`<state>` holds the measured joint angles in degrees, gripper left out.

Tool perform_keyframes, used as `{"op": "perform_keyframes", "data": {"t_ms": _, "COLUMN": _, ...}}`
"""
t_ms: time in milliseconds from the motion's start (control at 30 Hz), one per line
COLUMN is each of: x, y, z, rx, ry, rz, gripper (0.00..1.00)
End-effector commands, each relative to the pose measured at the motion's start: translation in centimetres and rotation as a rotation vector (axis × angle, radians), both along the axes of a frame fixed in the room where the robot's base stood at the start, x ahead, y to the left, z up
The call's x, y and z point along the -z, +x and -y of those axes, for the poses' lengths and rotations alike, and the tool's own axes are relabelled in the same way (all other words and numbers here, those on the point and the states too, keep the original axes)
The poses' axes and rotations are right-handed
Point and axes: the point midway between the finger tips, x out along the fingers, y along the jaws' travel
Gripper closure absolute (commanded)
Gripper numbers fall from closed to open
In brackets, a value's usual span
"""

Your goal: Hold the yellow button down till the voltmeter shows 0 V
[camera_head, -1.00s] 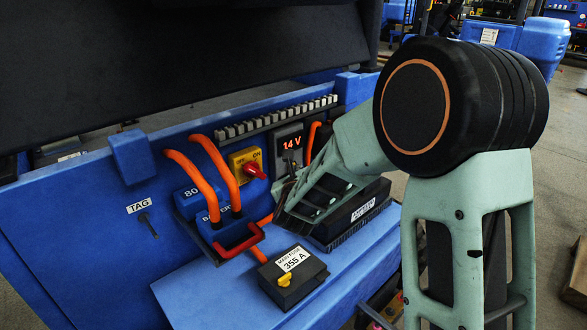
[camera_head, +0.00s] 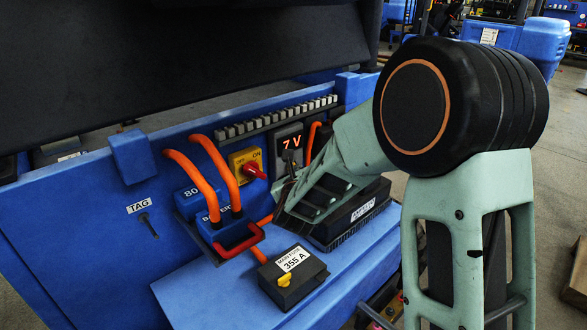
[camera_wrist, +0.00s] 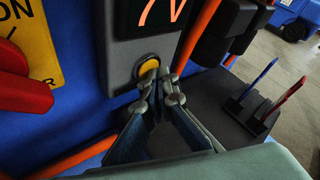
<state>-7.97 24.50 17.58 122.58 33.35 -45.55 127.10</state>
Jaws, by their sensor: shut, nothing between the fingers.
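The voltmeter (camera_head: 290,144) is a grey box on the blue panel, and its orange digits read 7 V. The digits also show, cut off at the top, in the wrist view (camera_wrist: 160,14). The yellow button (camera_wrist: 149,67) sits on the grey box below the display. My gripper (camera_wrist: 160,80) is shut and empty, with its fingertips at the button and covering its lower part. They appear to touch it; how far it is pressed cannot be told. In the head view, my gripper (camera_head: 287,180) is small and dark, in front of the panel below the display.
Left of the voltmeter is a yellow switch plate with a red knob (camera_head: 254,170). Orange cables (camera_head: 213,160) run to a blue battery connector with a red handle (camera_head: 240,243). A black main fuse box (camera_head: 292,278) sits on the blue ledge. Red and blue probes (camera_wrist: 286,98) stand at right.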

Motion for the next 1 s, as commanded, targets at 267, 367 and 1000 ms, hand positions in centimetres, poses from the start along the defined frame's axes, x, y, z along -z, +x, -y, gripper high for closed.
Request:
{"op": "perform_keyframes", "data": {"t_ms": 267, "x": -0.04, "y": 0.00, "z": -0.11, "rx": -0.001, "ry": 0.000, "rz": 0.000, "gripper": 1.00}}
{"op": "perform_keyframes", "data": {"t_ms": 367, "x": -0.04, "y": 0.00, "z": -0.11, "rx": -0.001, "ry": 0.000, "rz": 0.000, "gripper": 1.00}}
{"op": "perform_keyframes", "data": {"t_ms": 1000, "x": 0.10, "y": -0.78, "z": 0.79, "rx": -0.001, "ry": 0.000, "rz": 0.002, "gripper": 1.00}}
